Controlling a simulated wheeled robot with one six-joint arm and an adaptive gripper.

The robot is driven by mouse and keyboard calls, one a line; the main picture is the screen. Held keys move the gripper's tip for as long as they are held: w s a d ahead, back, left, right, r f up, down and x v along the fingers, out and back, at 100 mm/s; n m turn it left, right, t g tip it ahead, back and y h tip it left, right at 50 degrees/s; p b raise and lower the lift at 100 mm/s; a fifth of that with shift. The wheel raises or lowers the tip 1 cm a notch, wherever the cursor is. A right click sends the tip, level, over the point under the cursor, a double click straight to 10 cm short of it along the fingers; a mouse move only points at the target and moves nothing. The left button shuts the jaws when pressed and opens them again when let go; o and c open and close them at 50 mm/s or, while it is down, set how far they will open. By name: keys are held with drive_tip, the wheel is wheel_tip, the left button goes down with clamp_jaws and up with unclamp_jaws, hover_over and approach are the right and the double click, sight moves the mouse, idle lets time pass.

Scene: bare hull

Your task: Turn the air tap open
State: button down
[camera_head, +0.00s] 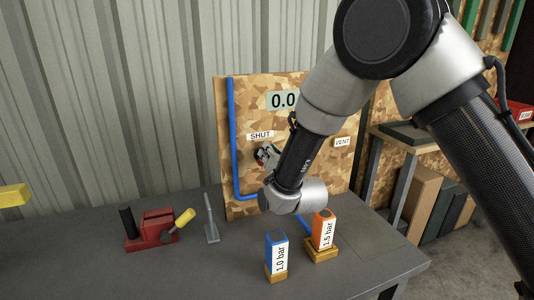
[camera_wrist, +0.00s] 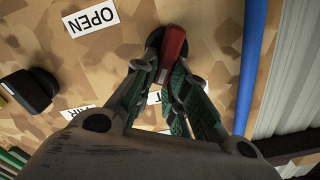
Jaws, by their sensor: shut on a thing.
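The air tap shows in the wrist view as a red lever handle (camera_wrist: 173,48) on a dark round base against a speckled wooden board. My gripper (camera_wrist: 168,75) has its two green-padded fingers closed around the lever, one on each side. An OPEN label (camera_wrist: 92,18) is on the board to the left, upside down in the picture. Other labels behind the fingers are partly hidden. In the head view my gripper (camera_head: 266,156) is at the board, just below the SHUT label (camera_head: 260,135); my arm hides part of the board, and the tap is hard to make out there.
The display (camera_head: 283,99) reads 0.0. A blue pipe (camera_head: 231,130) runs down the board's left side. A VENT label (camera_head: 342,142) is at the right. Blue 1.0 bar (camera_head: 276,250) and orange 1.5 bar (camera_head: 323,229) blocks stand on the bench, right of a red vise (camera_head: 150,228).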

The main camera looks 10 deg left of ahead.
drive_tip(key=m, duration=0.4)
drive_tip(key=f+m, duration=0.1)
drive_tip(key=m, duration=0.3)
drive_tip(key=d+f+m, duration=0.1)
drive_tip(key=m, duration=0.2)
drive_tip(key=shift+w+f+m, duration=0.1)
drive_tip(key=shift+w+m, duration=0.25)
drive_tip(key=shift+m, duration=0.05)
idle(0.3)
drive_tip(key=c, duration=1.4)
unclamp_jaws()
drive_tip(key=shift+c, duration=0.2)
drive_tip(key=v, duration=1.2)
